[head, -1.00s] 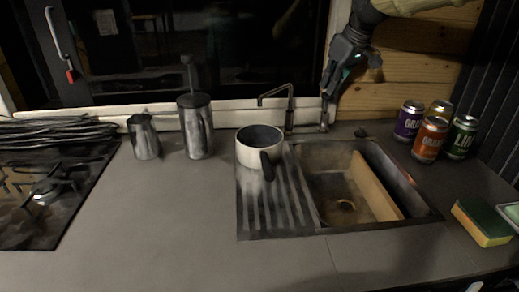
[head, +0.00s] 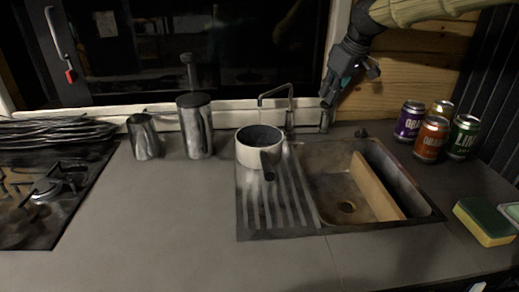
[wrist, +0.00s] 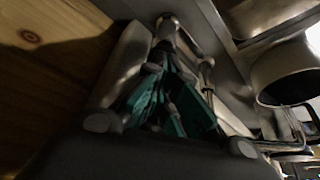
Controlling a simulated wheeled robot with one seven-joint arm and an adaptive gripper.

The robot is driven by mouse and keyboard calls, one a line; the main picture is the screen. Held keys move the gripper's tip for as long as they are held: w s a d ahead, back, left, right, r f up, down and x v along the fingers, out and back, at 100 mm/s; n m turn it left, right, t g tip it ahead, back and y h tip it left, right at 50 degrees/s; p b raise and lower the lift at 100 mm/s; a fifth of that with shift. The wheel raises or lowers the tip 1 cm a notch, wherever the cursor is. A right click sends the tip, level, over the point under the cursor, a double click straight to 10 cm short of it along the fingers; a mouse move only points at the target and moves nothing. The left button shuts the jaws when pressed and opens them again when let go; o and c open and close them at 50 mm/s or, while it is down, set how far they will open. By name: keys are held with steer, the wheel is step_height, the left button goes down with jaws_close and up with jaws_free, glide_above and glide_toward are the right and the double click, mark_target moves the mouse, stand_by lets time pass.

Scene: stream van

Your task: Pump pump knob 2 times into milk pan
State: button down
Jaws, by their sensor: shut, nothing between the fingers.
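The pump knob (head: 325,119) is a small metal post on the ledge behind the sink, right of the thin bent tap (head: 290,108). My gripper (head: 327,101) points down at its top, fingers shut and empty. It covers part of the knob, and I cannot tell whether they touch. In the wrist view the teal-padded fingers (wrist: 168,85) reach toward metal fittings. The milk pan (head: 252,155) is pale with a dark handle and stands upright on the ribbed drainboard, below and left of the tap's spout. Its rounded side also shows in the wrist view (wrist: 283,72).
The sink (head: 346,207) is open, with a board (head: 375,186) leaning inside. A pitcher (head: 144,138), a tall press (head: 196,128) and the stove (head: 50,190) are left. The front counter is clear.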

steer(key=shift+f, duration=0.5)
steer(key=shift+r, duration=0.15)
steer(key=shift+r+p, duration=1.95)
steer(key=shift+r, duration=0.35)
steer(key=shift+f+b, duration=0.8)
steer(key=shift+f, duration=1.65)
steer(key=shift+r, duration=0.15)
steer(key=shift+r+p, duration=2)
steer(key=shift+r, duration=0.3)
